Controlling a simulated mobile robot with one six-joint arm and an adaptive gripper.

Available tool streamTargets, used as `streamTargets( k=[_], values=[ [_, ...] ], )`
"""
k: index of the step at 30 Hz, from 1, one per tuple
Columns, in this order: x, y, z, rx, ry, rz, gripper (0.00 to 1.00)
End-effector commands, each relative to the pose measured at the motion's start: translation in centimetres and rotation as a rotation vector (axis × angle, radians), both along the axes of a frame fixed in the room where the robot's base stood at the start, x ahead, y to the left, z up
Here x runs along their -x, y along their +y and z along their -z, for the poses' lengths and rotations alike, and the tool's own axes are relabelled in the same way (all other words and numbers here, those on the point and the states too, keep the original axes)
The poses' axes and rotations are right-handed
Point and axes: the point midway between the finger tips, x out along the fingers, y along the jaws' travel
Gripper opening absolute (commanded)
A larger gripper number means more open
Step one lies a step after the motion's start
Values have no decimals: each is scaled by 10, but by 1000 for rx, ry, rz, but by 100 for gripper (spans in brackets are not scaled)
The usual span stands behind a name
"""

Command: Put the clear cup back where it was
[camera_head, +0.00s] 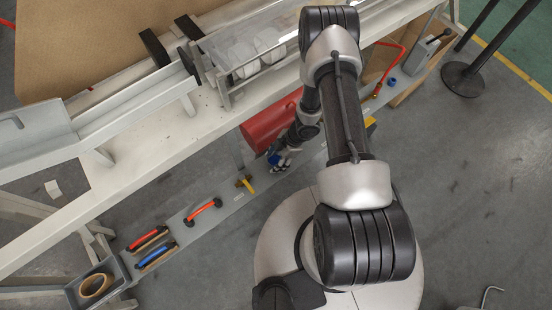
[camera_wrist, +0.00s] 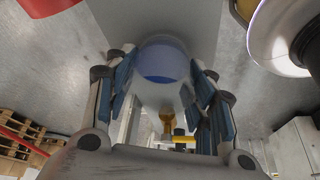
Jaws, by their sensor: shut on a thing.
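The clear cup (camera_wrist: 162,92) is between the fingers of my gripper (camera_wrist: 163,100) in the wrist view. It looks see-through, with a blue disc-like area at its far end. My gripper is shut on it, with blue-padded fingers on both sides. In the head view, my gripper (camera_head: 281,165) is small and sits over the narrow grey shelf (camera_head: 232,206), beside a red cylinder. The cup cannot be made out clearly there. I cannot tell whether the cup touches the shelf.
On the shelf are a yellow-handled tool (camera_head: 248,186), a red-orange handle (camera_head: 204,209), orange (camera_head: 147,238) and blue (camera_head: 155,252) handled tools, and a tape roll (camera_head: 96,285) in an end tray. The red cylinder (camera_head: 268,124) is close behind my gripper. A white bench beam (camera_head: 140,160) runs above.

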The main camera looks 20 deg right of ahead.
Motion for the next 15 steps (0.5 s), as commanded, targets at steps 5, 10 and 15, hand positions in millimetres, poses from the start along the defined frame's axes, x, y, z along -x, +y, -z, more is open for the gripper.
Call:
streamTargets(
  k=[5,10,15],
  values=[
    [0,0,1,0,0,0,60],
    [0,0,0,0,0,0,70],
    [0,0,0,0,0,0,70]
  ],
)
